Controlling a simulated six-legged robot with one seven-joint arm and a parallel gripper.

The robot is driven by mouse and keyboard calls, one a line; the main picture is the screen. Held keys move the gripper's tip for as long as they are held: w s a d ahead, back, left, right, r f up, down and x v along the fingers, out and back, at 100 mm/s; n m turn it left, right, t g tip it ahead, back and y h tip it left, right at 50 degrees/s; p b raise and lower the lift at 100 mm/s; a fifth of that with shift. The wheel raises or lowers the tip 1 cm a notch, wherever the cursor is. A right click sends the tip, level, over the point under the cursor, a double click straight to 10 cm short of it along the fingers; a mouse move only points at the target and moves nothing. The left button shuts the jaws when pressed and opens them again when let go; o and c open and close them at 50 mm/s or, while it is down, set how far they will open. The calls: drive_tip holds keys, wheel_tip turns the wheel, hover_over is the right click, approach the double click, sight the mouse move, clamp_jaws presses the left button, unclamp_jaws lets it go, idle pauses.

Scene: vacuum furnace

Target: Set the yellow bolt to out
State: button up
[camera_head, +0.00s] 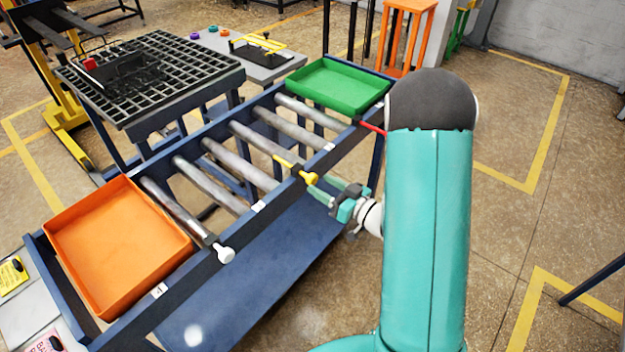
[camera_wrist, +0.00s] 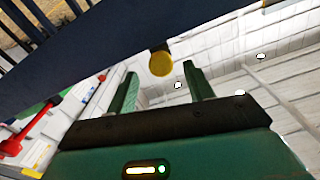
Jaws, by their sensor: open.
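The yellow bolt (camera_head: 308,177) sits on the near side rail of the roller conveyor, between the white bolt and the red bolt, with its round knob facing me. In the wrist view its yellow knob (camera_wrist: 161,64) shows just beyond the fingertips, roughly between them and below the dark blue rail. My gripper (camera_head: 334,191) is beside the knob, to its lower right in the head view. In the wrist view my gripper (camera_wrist: 158,72) has its green fingers apart with nothing between them. I cannot tell whether a finger touches the knob.
An orange tray (camera_head: 185,225) and a green tray (camera_head: 372,103) lie on the conveyor's ends. The white bolt (camera_head: 226,254) is to the left and the red bolt (camera_head: 371,127) to the right on the same rail (camera_head: 257,206).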

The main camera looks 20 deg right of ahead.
sight(315, 180)
drive_tip(key=shift+x, duration=2.05)
